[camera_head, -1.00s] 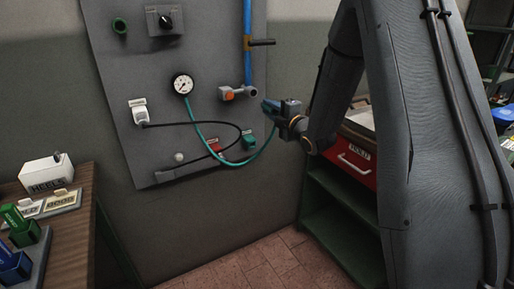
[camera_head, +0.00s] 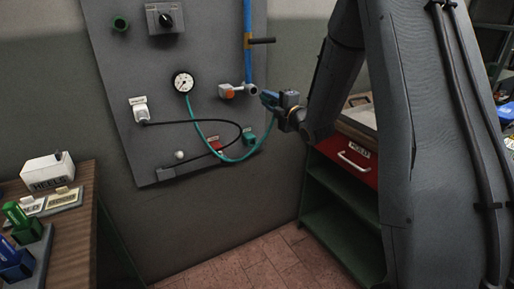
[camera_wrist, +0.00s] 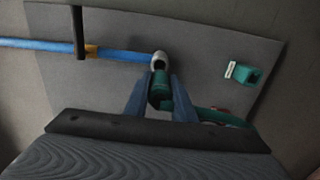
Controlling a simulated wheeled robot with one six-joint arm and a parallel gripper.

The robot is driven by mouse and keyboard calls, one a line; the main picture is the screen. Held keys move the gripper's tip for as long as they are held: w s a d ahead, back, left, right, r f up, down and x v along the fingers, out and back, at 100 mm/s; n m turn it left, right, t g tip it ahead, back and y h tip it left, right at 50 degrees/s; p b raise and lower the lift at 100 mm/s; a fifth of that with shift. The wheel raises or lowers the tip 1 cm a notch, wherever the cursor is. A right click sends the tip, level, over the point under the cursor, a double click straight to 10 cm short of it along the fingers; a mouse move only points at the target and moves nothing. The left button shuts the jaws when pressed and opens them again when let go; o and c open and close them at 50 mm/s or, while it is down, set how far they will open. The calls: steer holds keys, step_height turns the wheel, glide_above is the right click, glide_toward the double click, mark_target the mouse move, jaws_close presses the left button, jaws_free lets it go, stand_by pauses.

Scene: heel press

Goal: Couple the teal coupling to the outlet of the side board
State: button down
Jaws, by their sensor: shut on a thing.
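The side board (camera_head: 200,60) is a grey panel on the wall. My gripper (camera_head: 270,97), with blue fingers, is just right of the outlet in the head view. In the wrist view my gripper (camera_wrist: 160,85) is shut on the teal coupling (camera_wrist: 161,90), which sits between the fingers. The coupling's far end appears right at the outlet's mouth; I cannot tell whether they touch. The teal hose (camera_head: 222,155) hangs in a loop from the gauge.
A blue pipe (camera_head: 248,55) with a black lever handle (camera_head: 263,41) runs above the outlet. A red drawer (camera_head: 345,160) stands right.

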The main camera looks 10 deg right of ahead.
mark_target(263, 96)
steer(key=shift+b+x, duration=0.95)
steer(key=shift+x, duration=1.05)
steer(key=shift+b, duration=0.7)
stand_by(0.7)
steer(key=shift+b+x, duration=0.8)
steer(key=shift+x, duration=0.6)
steer(key=c, duration=1.4)
jaws_free()
